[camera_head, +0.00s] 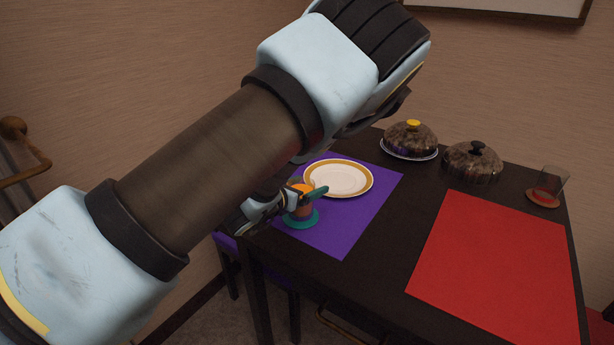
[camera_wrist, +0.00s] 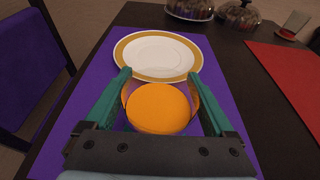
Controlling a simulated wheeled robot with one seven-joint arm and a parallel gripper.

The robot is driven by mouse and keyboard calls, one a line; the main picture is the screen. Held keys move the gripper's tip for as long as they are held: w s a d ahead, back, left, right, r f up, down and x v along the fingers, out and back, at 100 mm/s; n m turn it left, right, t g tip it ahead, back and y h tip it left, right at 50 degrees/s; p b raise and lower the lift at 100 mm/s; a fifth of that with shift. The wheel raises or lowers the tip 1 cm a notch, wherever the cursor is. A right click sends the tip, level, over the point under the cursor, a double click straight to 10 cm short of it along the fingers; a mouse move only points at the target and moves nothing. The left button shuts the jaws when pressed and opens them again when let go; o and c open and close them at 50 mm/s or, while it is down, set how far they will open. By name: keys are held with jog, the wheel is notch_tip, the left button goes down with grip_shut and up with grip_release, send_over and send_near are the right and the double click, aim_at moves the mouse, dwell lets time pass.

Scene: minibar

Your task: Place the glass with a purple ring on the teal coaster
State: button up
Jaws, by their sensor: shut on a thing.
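My gripper (camera_head: 304,194) is shut on a glass (camera_head: 304,211) filled with something orange. In the wrist view the teal fingers of my gripper (camera_wrist: 159,75) lie on both sides of this glass (camera_wrist: 159,107), which I see from above as an orange disc. The teal coaster (camera_head: 301,223) lies on the purple placemat (camera_head: 345,235), directly below the glass. The glass looks upright and over the coaster; I cannot tell whether it touches.
A white plate with a yellow band (camera_head: 338,178) lies just behind the glass. Two domed covers (camera_head: 409,137) (camera_head: 472,162) stand at the back. Another clear glass (camera_head: 552,180) stands on an orange-red coaster (camera_head: 542,200) at right. A red placemat (camera_head: 497,265) lies bare. A purple chair (camera_wrist: 27,85) is at left.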

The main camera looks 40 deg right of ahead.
jog(key=shift+f, duration=0.1)
jog(key=o, duration=1.6)
jog(key=shift+c, duration=0.2)
jog(key=shift+a, duration=0.1)
jog(key=p+v, duration=0.1)
jog(key=v, duration=1.1)
jog(key=shift+p, duration=0.3)
